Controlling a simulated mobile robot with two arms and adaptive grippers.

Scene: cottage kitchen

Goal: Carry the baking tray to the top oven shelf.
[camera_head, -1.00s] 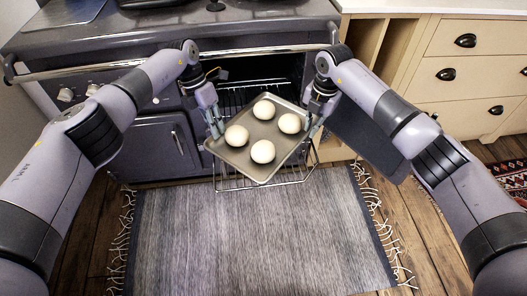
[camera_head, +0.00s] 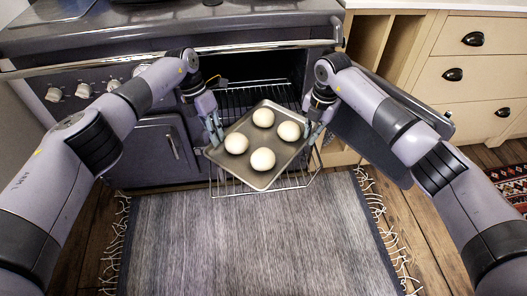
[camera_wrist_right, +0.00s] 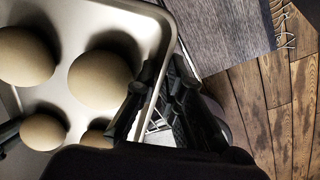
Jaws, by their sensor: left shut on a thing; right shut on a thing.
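The grey baking tray (camera_head: 265,183) bears several round pale dough balls (camera_head: 263,159) and is held tilted in the picture, in front of the open oven (camera_head: 275,70). My left gripper (camera_head: 216,136) is shut on the tray's left edge. My right gripper (camera_head: 311,132) is shut on its right edge. In the right wrist view, the dark fingers (camera_wrist_right: 150,100) grip the rim of the tray (camera_wrist_right: 110,12). A pulled-out wire oven shelf (camera_head: 233,97) shows behind and below the tray. Whether the tray touches the shelf is hard to tell. The oven's inside is dark.
The oven door (camera_head: 365,140) stands open at the right, behind my right arm. A rail (camera_head: 110,66) runs across the stove front. Drawers (camera_head: 470,75) stand at the right. A grey rug (camera_head: 250,245) covers the floor in front.

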